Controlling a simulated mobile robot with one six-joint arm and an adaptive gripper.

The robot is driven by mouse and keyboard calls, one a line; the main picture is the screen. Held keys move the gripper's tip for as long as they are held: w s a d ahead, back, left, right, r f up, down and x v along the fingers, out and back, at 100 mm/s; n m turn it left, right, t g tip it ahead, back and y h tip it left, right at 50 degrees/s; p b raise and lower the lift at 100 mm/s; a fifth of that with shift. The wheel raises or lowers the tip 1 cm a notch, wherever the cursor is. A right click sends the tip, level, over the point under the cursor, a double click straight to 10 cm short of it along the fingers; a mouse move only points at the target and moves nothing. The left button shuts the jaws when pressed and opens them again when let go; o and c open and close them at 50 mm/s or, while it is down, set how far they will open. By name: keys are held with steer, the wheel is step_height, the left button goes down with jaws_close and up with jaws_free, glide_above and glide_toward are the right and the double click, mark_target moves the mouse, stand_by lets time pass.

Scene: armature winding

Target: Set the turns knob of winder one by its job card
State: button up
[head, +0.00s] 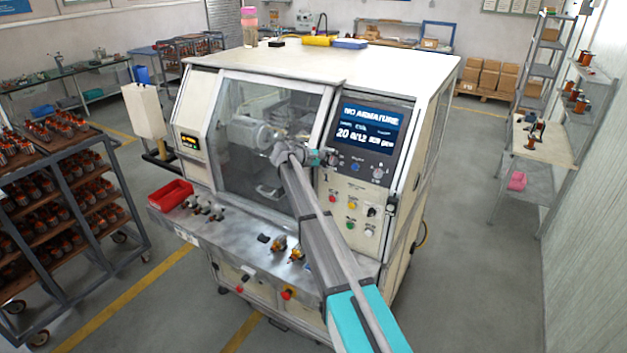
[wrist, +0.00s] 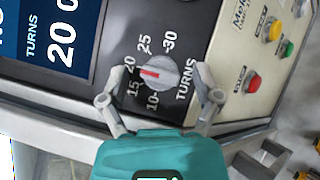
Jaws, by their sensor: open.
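The turns knob (wrist: 160,72) of the winder (head: 400,62) is a round grey dial with a red pointer. In the wrist view the pointer faces left, close to the 20 mark, between 15 and 20. Marks 10 to 30 surround it. The screen (head: 370,125) reads NO ARMATURE with 20 below; the wrist view shows TURNS 20 on it. My gripper (wrist: 161,80) is open, with one finger on each side of the knob; contact cannot be told. In the head view my gripper (head: 318,158) is at the panel and hides the knob. I cannot make out a job card.
Red, yellow and green buttons (head: 351,205) sit below the dials. A blue knob (head: 355,167) and a grey knob (head: 378,172) are to the right. A red bin (head: 171,195) and small parts lie on the front ledge. A rack of armatures (head: 75,190) stands left.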

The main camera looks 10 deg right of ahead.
steer(key=n+b, duration=0.1)
steer(key=n+t+b, duration=0.1)
steer(key=n, duration=0.1)
steer(key=n+t+h, duration=0.1)
steer(key=shift+s+f+b, duration=0.15)
steer(key=shift+f+b, duration=0.1)
steer(key=shift+b, duration=0.15)
steer(key=n+t+b, duration=0.1)
steer(key=n+t, duration=0.2)
steer(key=n, duration=0.1)
steer(key=shift+d+n+b, duration=0.1)
steer(key=shift+n+b, duration=0.25)
steer(key=shift+n, duration=0.05)
steer(key=n+t, duration=0.1)
steer(key=n, duration=0.1)
steer(key=n+t+y+b, duration=0.1)
steer(key=n, duration=0.1)
steer(key=shift+s+r+n+t+y, duration=0.1)
steer(key=shift+n+t+y, duration=0.2)
steer(key=shift+t, duration=0.1)
steer(key=n+t+y, duration=0.1)
steer(key=n, duration=0.1)
steer(key=n+t+y, duration=0.1)
steer(key=n, duration=0.1)
steer(key=shift+n, duration=0.4)
steer(key=v, duration=1.3)
steer(key=shift+s, duration=0.3)
steer(key=c, duration=0.4)
steer(key=shift+w+r, duration=0.1)
steer(key=shift+w+r, duration=0.1)
